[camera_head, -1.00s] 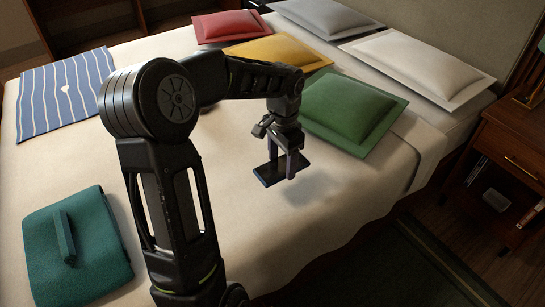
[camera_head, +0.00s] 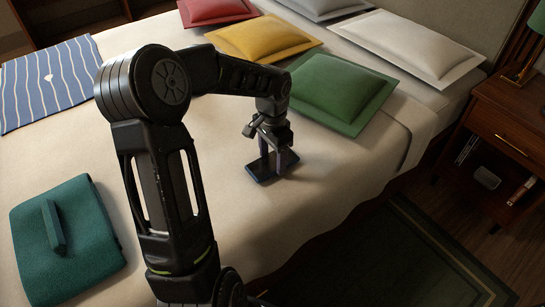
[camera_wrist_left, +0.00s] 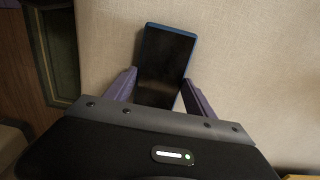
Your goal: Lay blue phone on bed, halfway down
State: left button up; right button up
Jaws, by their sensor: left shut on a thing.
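The blue phone (camera_head: 259,173) has a dark face and blue edges. It lies flat over the near right part of the bed (camera_head: 345,215), below the green pillow in the head view. My left gripper (camera_head: 276,162) points down and is shut on the phone. In the left wrist view the phone (camera_wrist_left: 168,55) sits between the two purple-grey fingers of the gripper (camera_wrist_left: 160,88), over pale bedding. The phone is at or just above the bedspread; I cannot tell if it touches. My right gripper is not in view.
Green (camera_head: 340,90), yellow (camera_head: 262,38), red (camera_head: 215,8), grey and white (camera_head: 410,45) pillows lie toward the head. A striped blue cloth (camera_head: 50,80) and a folded teal item (camera_head: 70,245) lie left. A nightstand (camera_head: 505,125) stands right. Bedspread around the phone is clear.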

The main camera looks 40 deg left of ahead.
aim_at(273, 161)
pick_arm(q)
jog(key=shift+f, duration=0.15)
jog(key=o, duration=1.6)
notch_tip(273, 161, up, 12)
jog(key=p, duration=0.2)
jog(key=shift+r+p, duration=0.2)
jog(key=shift+p, duration=0.15)
